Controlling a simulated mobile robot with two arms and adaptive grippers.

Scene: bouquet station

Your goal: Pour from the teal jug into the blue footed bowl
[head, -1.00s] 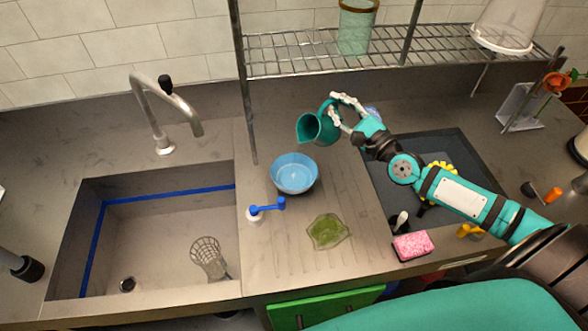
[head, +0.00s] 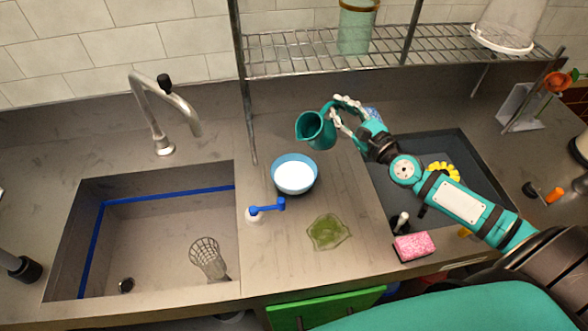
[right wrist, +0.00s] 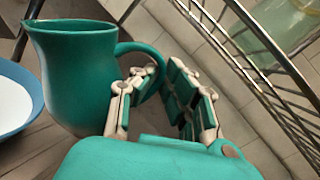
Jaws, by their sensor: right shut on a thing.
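The teal jug (head: 316,130) is held in the air just behind and above the bowl, its mouth facing left and toward me, tilted. My right gripper (head: 345,112) is shut on its handle; in the right wrist view the fingers (right wrist: 150,90) are around the handle of the jug (right wrist: 78,75). The blue footed bowl (head: 294,187) stands on the counter with a white surface filling its inside; its rim also shows at the left of the right wrist view (right wrist: 36,108). No stream shows between jug and bowl. The inside of the jug is dark.
A blue-handled item (head: 266,207) and a green dish (head: 328,232) sit close in front of the bowl. A wire shelf (head: 310,62) hangs behind, with a post left of the jug. A sink (head: 150,240) lies left; a pink sponge (head: 413,245) lies right.

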